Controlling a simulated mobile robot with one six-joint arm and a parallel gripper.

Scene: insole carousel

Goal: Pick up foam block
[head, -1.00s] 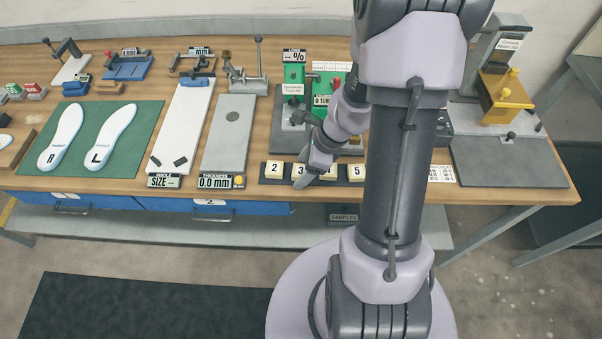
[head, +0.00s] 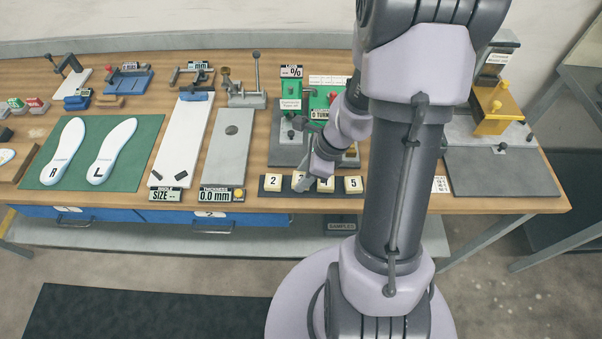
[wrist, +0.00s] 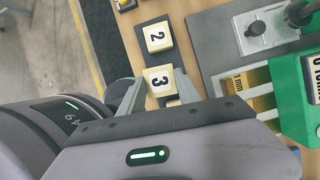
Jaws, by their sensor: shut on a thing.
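My gripper (wrist: 158,92) is shut on the cream foam block marked 3 (wrist: 158,80), with one finger on each side of it in the wrist view. In the head view my gripper (head: 302,184) reaches down at the dark strip (head: 262,191) at the bench's front edge and partly covers the block. The block marked 2 (head: 273,183) sits to its left, and also shows in the wrist view (wrist: 157,36). The block marked 5 (head: 353,184) sits to the right. I cannot tell whether the held block is clear of the strip.
Close behind the strip stands a green fixture (head: 290,100) on a grey base. A grey thickness plate (head: 225,150) and a green mat (head: 140,165) with two white insoles lie to the left. A yellow press (head: 497,105) stands at the right. My arm hides part of the bench.

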